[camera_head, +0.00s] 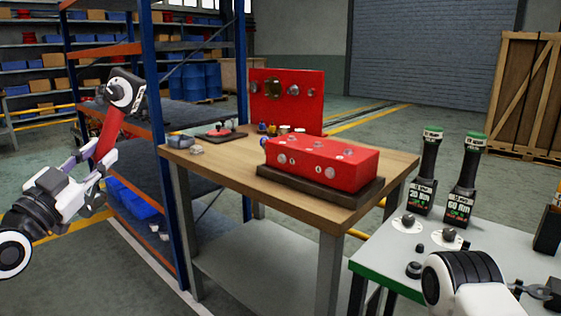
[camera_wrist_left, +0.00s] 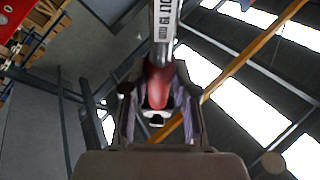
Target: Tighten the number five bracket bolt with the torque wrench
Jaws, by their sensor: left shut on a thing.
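My left gripper (camera_head: 96,162) is at the far left, shut on a red-handled tool (camera_head: 108,132). The tool stands nearly upright, with a round black and silver head at its top. In the left wrist view the red grip (camera_wrist_left: 158,85) sits between the fingers, with a grey shaft and a label that seems to read 19 mm. A red block (camera_head: 325,162) with several silver bolt heads lies on a dark base on the wooden table, well right of the gripper. I cannot tell which bolt is number five.
Two black green-topped tools with number displays (camera_head: 426,170) (camera_head: 466,178) stand on the green-edged table (camera_head: 385,276) at right. The wooden table (camera_head: 225,176) also holds a red panel (camera_head: 300,97) and small parts. A blue and orange shelf (camera_head: 165,128) stands between my left gripper and that table.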

